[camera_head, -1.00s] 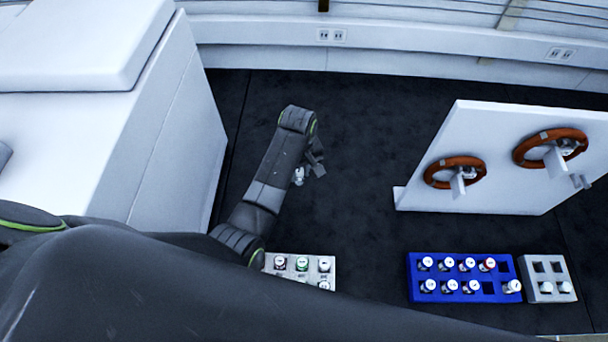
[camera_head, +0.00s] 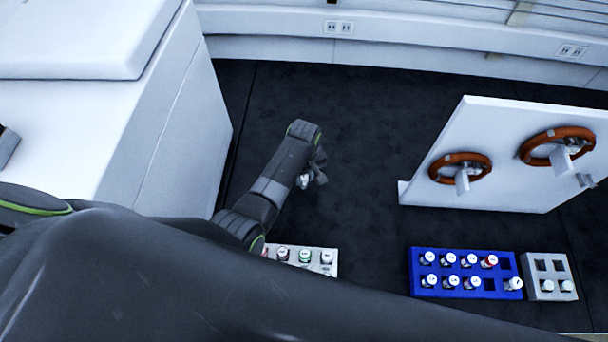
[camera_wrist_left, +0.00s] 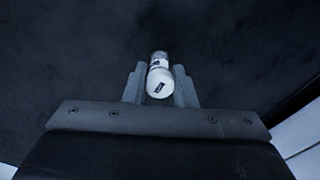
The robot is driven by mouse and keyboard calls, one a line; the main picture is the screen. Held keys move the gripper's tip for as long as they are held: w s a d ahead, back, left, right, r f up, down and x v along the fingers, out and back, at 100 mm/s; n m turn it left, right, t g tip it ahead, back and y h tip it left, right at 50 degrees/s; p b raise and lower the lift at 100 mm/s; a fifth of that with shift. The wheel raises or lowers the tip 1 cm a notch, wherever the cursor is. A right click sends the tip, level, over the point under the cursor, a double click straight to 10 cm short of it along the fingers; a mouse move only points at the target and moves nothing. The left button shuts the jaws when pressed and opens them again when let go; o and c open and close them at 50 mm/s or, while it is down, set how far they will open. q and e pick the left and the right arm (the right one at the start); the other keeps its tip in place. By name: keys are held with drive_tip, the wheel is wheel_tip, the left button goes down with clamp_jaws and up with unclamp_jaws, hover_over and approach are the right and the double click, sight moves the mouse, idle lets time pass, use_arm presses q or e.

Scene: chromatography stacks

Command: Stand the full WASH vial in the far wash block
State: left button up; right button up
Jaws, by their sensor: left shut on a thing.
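My left gripper (camera_head: 314,180) is over the dark bench in the head view, left of the white panel. It is shut on a white-capped vial (camera_head: 303,181). In the left wrist view the vial (camera_wrist_left: 159,78) sits between the two fingers (camera_wrist_left: 159,88), cap towards the camera; the small dark mark on its cap is too small to read. A grey block (camera_head: 554,267) at the right has two empty square holes in its far row and two white-capped vials in its near row. Which block is the far wash block, I cannot tell for sure. My right gripper is not in view.
A blue rack (camera_head: 417,263) with several vials stands left of the grey block. A white rack (camera_head: 330,272) with vials is partly hidden behind my arm. A white panel (camera_head: 500,145) with two orange rings stands at the right. The bench centre is clear.

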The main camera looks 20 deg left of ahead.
use_arm(q)
drive_tip(key=o, duration=1)
drive_tip(key=shift+f, duration=0.1)
